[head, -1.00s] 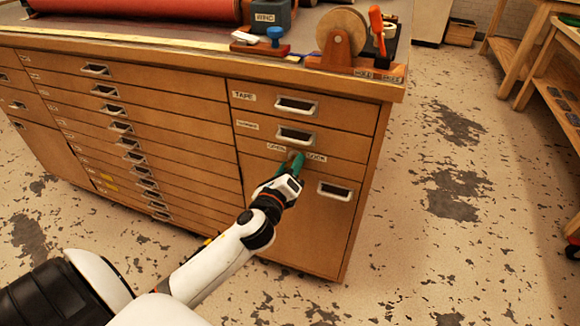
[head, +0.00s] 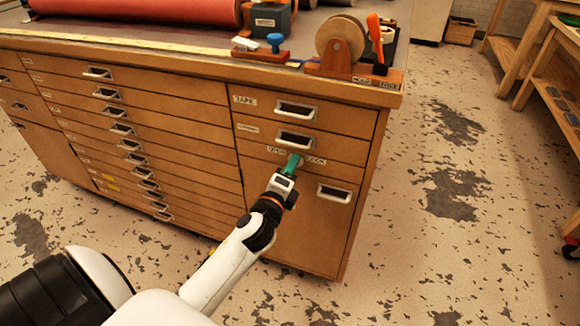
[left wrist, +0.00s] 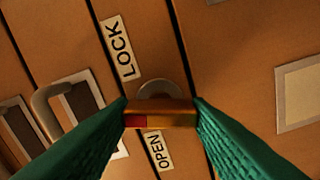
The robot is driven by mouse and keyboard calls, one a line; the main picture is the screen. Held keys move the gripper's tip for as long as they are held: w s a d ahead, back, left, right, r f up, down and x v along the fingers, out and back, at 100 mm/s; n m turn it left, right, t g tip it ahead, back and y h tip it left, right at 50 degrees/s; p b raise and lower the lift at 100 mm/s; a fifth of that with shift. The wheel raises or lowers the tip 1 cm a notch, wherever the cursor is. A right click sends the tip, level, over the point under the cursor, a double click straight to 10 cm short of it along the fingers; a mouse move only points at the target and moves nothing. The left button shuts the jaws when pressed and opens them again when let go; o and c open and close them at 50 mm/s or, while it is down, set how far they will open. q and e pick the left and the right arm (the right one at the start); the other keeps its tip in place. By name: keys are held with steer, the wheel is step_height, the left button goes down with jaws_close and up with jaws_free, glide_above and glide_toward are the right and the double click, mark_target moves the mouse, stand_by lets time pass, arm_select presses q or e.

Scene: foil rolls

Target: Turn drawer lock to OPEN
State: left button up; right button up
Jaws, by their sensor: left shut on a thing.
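The drawer lock is on the cabinet's right column, below the second drawer. In the left wrist view its turning piece, a short brownish bar (left wrist: 160,115) with red and yellow patches, stands before a round metal plate (left wrist: 160,88). The LOCK label (left wrist: 118,48) is above left of it and the OPEN label (left wrist: 159,151) below. My left gripper (left wrist: 160,113) has its green fingers shut on the bar's two ends. In the head view the left gripper (head: 294,163) covers the lock, between the OPEN label (head: 276,149) and the LOCK label (head: 315,160). My right gripper is not in view.
A wooden cabinet (head: 250,235) holds many drawers with metal pulls. The drawer pull (head: 335,193) is just right of and below my gripper. A tape dispenser (head: 342,42) and a red roll (head: 140,10) lie on top.

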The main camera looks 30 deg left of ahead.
arm_select(q)
steer(key=shift+f+n+p, duration=0.15)
steer(key=shift+n+p, duration=2.9)
steer(key=shift+n, duration=3.35)
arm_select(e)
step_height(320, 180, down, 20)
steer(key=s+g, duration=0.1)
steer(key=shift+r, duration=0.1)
arm_select(q)
steer(key=o, duration=1)
